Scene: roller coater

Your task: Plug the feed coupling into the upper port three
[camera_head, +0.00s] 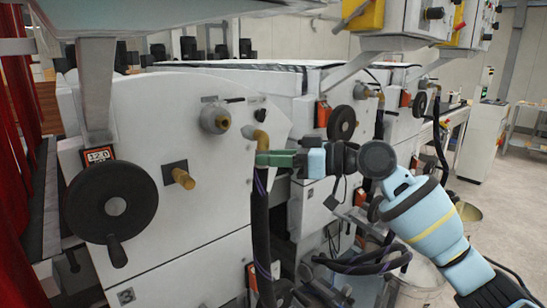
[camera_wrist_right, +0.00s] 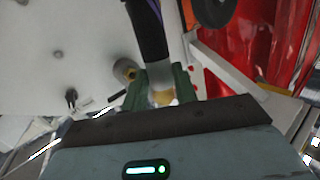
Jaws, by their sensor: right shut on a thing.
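The feed coupling (camera_head: 259,136) is a brass elbow on the end of a dark hose (camera_head: 262,235) with a purple stripe. My right gripper (camera_head: 266,158), with green fingers, is shut on it just below the bend. In the right wrist view the coupling's pale brass end (camera_wrist_right: 162,98) sits between the green fingers (camera_wrist_right: 163,85). The elbow is close to the white machine's face; whether it touches cannot be told. A round grey port with a brass centre (camera_head: 215,120) is left of the elbow. I cannot read which port is three. My left gripper is out of view.
A black handwheel (camera_head: 110,202) and a brass stub (camera_head: 182,176) stick out of the white panel (camera_head: 205,220) at left. A second handwheel (camera_head: 342,122) is behind my right gripper. Dark hoses hang below it. Open floor (camera_head: 500,200) lies at right.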

